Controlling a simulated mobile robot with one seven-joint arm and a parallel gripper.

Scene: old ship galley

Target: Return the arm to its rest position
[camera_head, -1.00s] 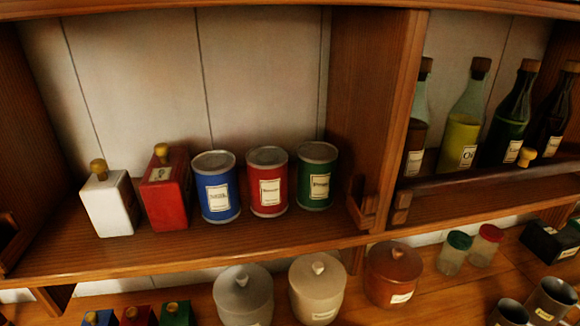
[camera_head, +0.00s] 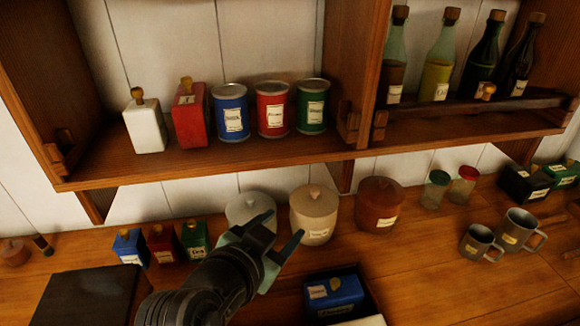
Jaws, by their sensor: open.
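My gripper (camera_head: 277,240) is in the lower middle of the head view, with my dark arm reaching up from the bottom edge. Its two fingers are apart and nothing shows between them. It appears in front of the grey lidded jar (camera_head: 250,205) and the cream lidded jar (camera_head: 314,212), covering part of the grey one. Whether it touches either jar cannot be told from this view.
A wooden shelf (camera_head: 210,171) above holds cans, boxes and bottles. On the counter (camera_head: 440,280) stand small boxes, a brown jar (camera_head: 380,205) and two mugs (camera_head: 520,234). A blue box (camera_head: 334,297) sits in an open container below my gripper. A dark block (camera_head: 92,297) is lower left.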

